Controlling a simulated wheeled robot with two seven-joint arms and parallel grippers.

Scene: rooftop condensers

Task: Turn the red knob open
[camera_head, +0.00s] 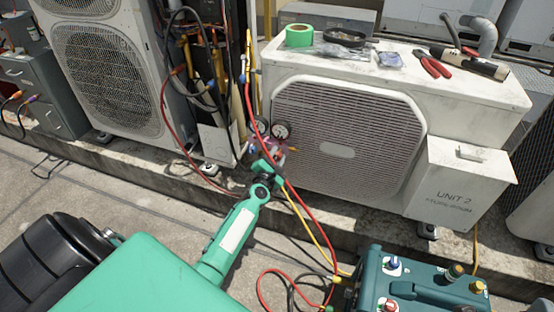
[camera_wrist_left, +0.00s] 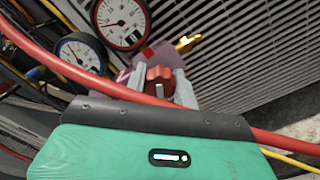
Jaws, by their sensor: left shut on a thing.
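The red knob (camera_wrist_left: 160,80) sits on a pinkish-purple manifold body (camera_wrist_left: 148,58) below two dial gauges, one red-rimmed (camera_wrist_left: 121,22) and one blue-rimmed (camera_wrist_left: 80,52). My left gripper (camera_wrist_left: 162,88) has a pale finger on each side of the red knob and is shut on it. In the head view my left gripper (camera_head: 272,160) reaches the manifold at the left front edge of the white condenser unit (camera_head: 345,135). The knob itself is too small to make out there. My right gripper is not in view.
A red hose (camera_wrist_left: 60,68) crosses close in front of my left gripper in the wrist view. Red and yellow hoses run down to a teal machine (camera_head: 430,285). Green tape (camera_head: 299,35) and red-handled pliers (camera_head: 430,65) lie on the condenser. Concrete floor lies at left.

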